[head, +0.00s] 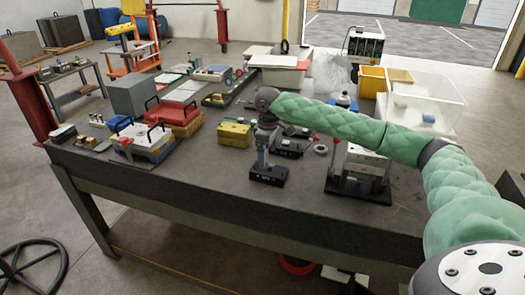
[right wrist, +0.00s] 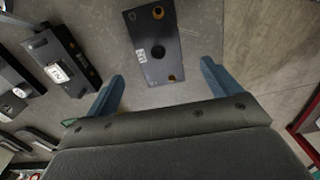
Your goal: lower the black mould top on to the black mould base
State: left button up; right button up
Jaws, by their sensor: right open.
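A black block (head: 268,176) stands near the front middle of the table. In the right wrist view the open gripper (right wrist: 163,82) is empty, and the block lies ahead of the fingertips. A second black block (right wrist: 60,60) with a white label lies to the left there. I cannot tell which block is top or base. My left gripper is out of view.
A yellow block (head: 234,133) stands left of the gripper. A silver and black mould (head: 360,172) stands to the right, with a grey ring (head: 320,149) nearby. A mould with a black handle (head: 142,146) and a red case (head: 176,116) are further left.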

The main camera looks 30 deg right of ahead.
aim_at(267, 169)
jog(key=shift+a+f, duration=0.1)
jog(key=shift+a, duration=0.05)
notch_tip(267, 169, down, 6)
jog(key=shift+f+p, duration=0.1)
jog(key=shift+p, duration=0.95)
jog(key=shift+d+f, duration=0.2)
jog(key=shift+f, duration=0.55)
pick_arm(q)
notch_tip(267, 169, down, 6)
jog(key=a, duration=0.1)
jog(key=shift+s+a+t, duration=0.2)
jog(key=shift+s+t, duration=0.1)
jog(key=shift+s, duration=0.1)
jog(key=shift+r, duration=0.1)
pick_arm(e)
jog(key=shift+c, duration=0.4)
jog(key=c, duration=1.4)
jog(key=shift+r, duration=0.15)
jog(key=shift+c, duration=1)
pick_arm(q)
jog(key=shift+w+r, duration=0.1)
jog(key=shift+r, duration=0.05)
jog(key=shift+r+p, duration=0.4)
jog(key=shift+p, duration=0.2)
pick_arm(e)
jog(key=shift+r, duration=0.3)
